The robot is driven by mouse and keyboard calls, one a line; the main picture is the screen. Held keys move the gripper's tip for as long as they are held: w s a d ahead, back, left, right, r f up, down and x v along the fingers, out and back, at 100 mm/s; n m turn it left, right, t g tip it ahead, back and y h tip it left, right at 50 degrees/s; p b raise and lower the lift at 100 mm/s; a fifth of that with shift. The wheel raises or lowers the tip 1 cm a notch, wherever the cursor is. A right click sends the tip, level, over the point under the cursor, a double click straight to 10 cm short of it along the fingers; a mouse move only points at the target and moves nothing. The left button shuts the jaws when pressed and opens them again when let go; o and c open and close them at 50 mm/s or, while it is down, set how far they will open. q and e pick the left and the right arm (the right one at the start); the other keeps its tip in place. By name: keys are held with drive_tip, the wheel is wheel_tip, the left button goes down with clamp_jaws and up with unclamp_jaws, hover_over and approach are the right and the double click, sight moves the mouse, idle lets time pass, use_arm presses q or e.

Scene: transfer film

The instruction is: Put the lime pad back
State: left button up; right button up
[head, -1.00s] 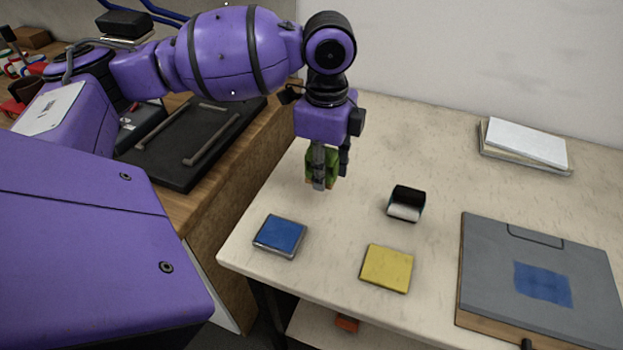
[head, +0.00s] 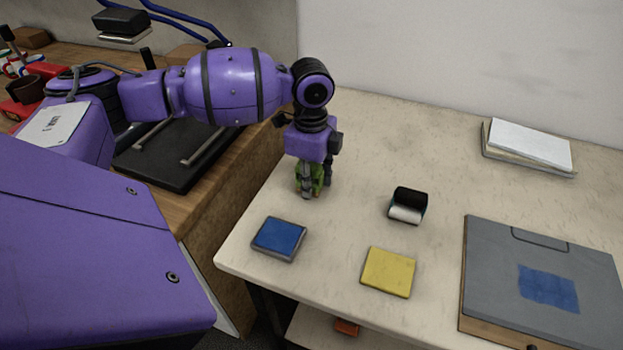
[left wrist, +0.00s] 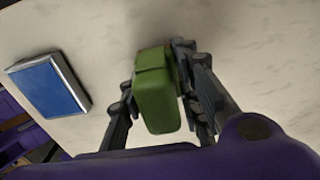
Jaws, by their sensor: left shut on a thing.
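My left gripper (head: 309,191) is shut on the lime pad (head: 318,179), a green block with rounded edges. It points down over the left part of the pale table, behind the blue pad. In the left wrist view the lime pad (left wrist: 156,98) sits between the two fingers (left wrist: 160,95). I cannot tell whether its lower end touches the table. The fingers hide part of it in the head view. My right gripper is not in view.
A blue pad (head: 279,237) and a yellow pad (head: 388,272) lie near the front edge of the table (head: 340,235). A small black-and-white roller-like item (head: 407,205) is to the right. A grey board with a blue patch (head: 500,250) and stacked paper (head: 530,145) lie farther right.

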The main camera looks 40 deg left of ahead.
use_arm(q)
drive_tip(key=o, duration=1.2)
drive_tip(key=shift+f, duration=0.1)
wheel_tip(320, 180, up, 12)
drive_tip(key=shift+r+p, duration=0.15)
drive_tip(key=shift+p, duration=0.2)
